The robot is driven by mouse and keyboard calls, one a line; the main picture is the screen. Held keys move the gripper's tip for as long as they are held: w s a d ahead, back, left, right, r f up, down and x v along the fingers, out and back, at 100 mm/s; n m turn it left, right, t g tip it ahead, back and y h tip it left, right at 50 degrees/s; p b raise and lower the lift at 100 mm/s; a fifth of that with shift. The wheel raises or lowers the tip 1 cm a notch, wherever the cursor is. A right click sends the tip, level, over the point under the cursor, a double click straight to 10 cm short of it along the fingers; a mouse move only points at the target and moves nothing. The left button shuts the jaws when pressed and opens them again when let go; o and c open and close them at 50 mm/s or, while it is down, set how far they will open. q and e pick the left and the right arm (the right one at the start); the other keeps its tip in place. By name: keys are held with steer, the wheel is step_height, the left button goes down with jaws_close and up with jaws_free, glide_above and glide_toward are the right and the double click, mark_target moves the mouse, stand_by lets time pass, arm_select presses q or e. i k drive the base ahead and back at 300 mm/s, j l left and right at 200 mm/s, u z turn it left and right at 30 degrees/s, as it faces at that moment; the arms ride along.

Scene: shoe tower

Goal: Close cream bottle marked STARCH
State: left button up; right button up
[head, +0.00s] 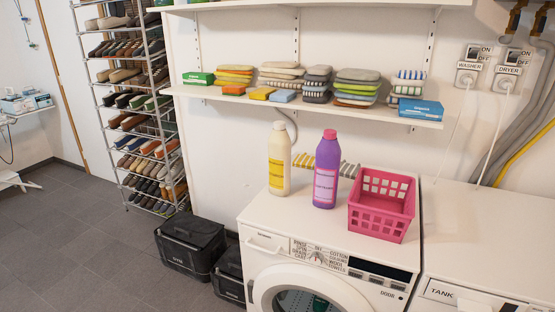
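A cream bottle (279,160) with a yellow label stands upright on the left part of the washing machine top. The label's lettering is too small to read. A purple bottle (325,170) with a pink cap and a pink label stands upright to its right, apart from it. Neither of my grippers shows in the head view.
A pink basket (382,204) stands right of the bottles on the washing machine (300,228). Striped cloths lie behind the bottles. A wall shelf (300,104) with folded towels and boxes hangs above. Black crates (190,248) stand on the floor at left, near a shoe rack (145,115).

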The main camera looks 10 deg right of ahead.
mark_target(279, 142)
steer(key=i+j+z, duration=0.4)
steer(key=i+j, duration=0.15)
steer(key=i+j+z, duration=0.2)
steer(key=j, duration=0.3)
steer(key=i+j+z, duration=0.2)
steer(key=j, duration=0.2)
steer(key=i+j+z, duration=0.2)
steer(key=j, duration=0.25)
